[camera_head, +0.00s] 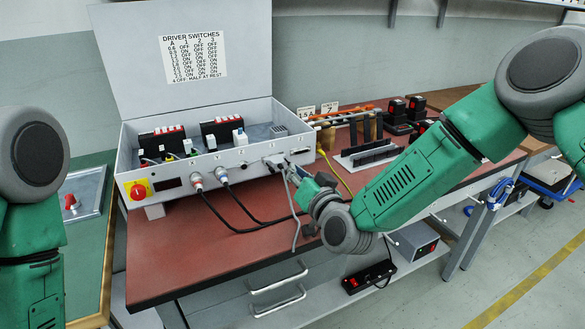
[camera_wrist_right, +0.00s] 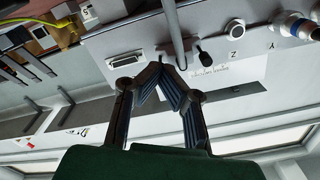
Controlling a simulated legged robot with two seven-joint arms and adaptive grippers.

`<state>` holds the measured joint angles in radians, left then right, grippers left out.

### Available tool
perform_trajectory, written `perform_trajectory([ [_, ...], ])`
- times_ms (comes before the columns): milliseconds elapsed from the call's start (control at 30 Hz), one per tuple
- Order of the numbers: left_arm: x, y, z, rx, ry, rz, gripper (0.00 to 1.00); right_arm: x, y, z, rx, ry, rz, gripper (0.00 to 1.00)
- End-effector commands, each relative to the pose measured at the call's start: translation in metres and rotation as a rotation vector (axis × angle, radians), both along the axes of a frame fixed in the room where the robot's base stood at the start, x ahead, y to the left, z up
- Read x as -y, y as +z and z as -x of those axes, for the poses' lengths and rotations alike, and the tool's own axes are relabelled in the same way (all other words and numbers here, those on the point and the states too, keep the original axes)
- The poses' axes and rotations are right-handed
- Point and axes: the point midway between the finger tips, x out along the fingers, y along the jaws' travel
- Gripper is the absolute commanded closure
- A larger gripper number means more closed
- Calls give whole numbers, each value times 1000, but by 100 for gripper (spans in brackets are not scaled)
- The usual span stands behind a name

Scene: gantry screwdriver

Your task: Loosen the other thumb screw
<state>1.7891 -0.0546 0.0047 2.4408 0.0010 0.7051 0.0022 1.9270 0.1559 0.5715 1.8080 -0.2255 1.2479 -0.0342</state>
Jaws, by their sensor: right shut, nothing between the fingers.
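The open grey controller box (camera_head: 215,170) stands on the red bench top. My right gripper (camera_head: 289,168) is at the right part of its front panel, beside a grey plug (camera_head: 274,161) with a grey cable. In the wrist view, my right gripper (camera_wrist_right: 160,72) is shut and empty, its fingertips together in front of the panel by the grey cable (camera_wrist_right: 172,28). A small dark knob-like part (camera_wrist_right: 203,54) shows to the right of the fingertips; I cannot tell if it is a thumb screw. The fingers hide the panel behind them. My left gripper is outside the view.
A bare D-shaped port (camera_wrist_right: 125,60) is left of the fingers in the wrist view. Black cables (camera_head: 235,215) hang from the panel onto the bench. A dark rack (camera_head: 368,152) stands right of the box. The bench top (camera_head: 180,260) is clear at front left.

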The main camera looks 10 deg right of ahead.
Motion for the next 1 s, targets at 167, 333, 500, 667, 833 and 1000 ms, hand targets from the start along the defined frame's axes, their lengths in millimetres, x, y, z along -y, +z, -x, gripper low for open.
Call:
perform_trajectory([
  [167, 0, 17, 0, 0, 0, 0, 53, -2, 6, -1, 109, 4, 301, 100],
  [333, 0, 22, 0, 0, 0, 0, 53, -1, 3, -1, 198, 1, 556, 100],
  [500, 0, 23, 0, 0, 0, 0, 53, -1, 3, -1, 241, 0, 677, 100],
  [667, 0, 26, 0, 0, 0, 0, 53, -3, 3, -1, 348, 2, 975, 100],
  [833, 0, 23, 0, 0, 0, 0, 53, -1, 1, -1, 419, 1, 1189, 100],
  [1000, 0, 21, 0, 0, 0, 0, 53, -3, 1, -1, 470, 3, 1328, 100],
])
